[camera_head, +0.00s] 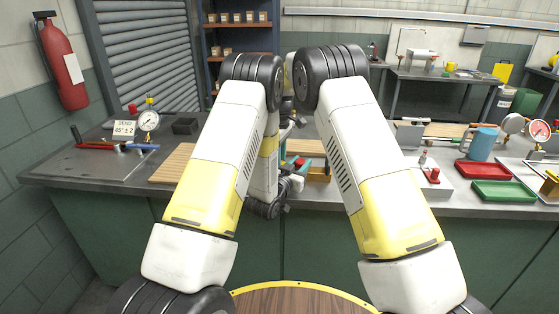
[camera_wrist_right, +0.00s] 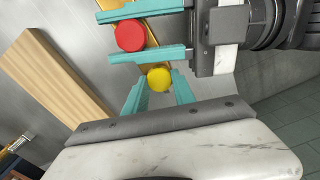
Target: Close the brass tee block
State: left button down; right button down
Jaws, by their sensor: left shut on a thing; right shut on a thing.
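The brass tee block (camera_wrist_right: 154,37) shows in the right wrist view as a golden body, partly hidden by teal fingers. A round red cap (camera_wrist_right: 130,36) and a round yellow cap (camera_wrist_right: 159,77) are on or against it. My left gripper (camera_wrist_right: 146,34) comes in from the right of that view, its fingers on both sides of the block at the red cap. My right gripper (camera_wrist_right: 161,93) comes up from below, its fingers on both sides of the yellow cap. In the head view a small red spot (camera_head: 300,162) shows between my arms; the rest there is mostly hidden.
A wooden board (camera_wrist_right: 60,75) lies beside the block. On the bench, a gauge (camera_head: 148,121) and tools (camera_head: 115,146) lie at left. A red tray (camera_head: 483,170), a green tray (camera_head: 503,191) and a blue mug (camera_head: 482,142) stand at right.

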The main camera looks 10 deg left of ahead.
jog(key=c, duration=1)
grip_release()
jog(key=shift+c, duration=0.2)
jog(key=shift+r, duration=0.1)
jog(key=shift+r, duration=2.15)
jog(key=shift+c, duration=0.2)
notch_tip(320, 180, up, 4)
jog(key=n, duration=0.3)
jog(key=shift+d+f, duration=0.1)
jog(key=shift+f, duration=0.15)
